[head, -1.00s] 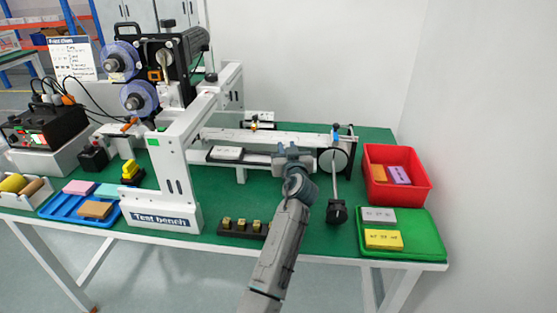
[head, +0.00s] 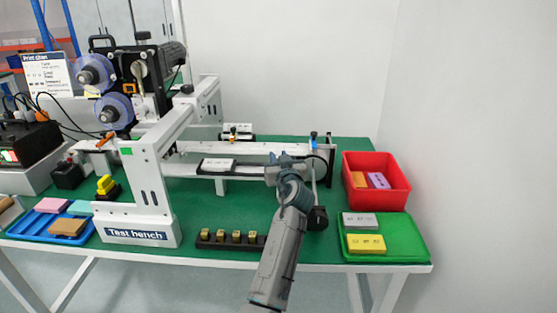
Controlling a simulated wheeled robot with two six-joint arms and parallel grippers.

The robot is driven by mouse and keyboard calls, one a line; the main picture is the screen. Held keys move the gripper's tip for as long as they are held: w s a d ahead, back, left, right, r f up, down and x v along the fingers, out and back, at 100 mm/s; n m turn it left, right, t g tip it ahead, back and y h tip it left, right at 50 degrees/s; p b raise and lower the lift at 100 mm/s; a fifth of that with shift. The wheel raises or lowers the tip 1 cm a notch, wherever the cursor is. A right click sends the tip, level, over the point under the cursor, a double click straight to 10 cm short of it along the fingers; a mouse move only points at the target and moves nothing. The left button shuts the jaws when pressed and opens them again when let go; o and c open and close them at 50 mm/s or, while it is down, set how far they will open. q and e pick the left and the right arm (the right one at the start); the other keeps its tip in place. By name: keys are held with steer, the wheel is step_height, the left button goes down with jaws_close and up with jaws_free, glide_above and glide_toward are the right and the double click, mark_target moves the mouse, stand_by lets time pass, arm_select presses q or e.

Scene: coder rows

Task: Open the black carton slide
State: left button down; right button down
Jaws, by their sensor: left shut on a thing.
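The gripper body hides the grip point and the slide's right end. My right gripper is out of view.
A red bin (head: 403,197) and a green tray (head: 412,249) with blocks stand at the right. A black holder (head: 210,245) with several small yellow-topped pieces lies in front. A dark knob (head: 318,218) sits close to my left arm. Green tabletop is free between rail and holder.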

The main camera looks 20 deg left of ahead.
arm_select(q)
steer(key=shift+f, duration=0.1)
steer(key=c, duration=1.3)
jaws_free()
steer(key=shift+o, duration=0.2)
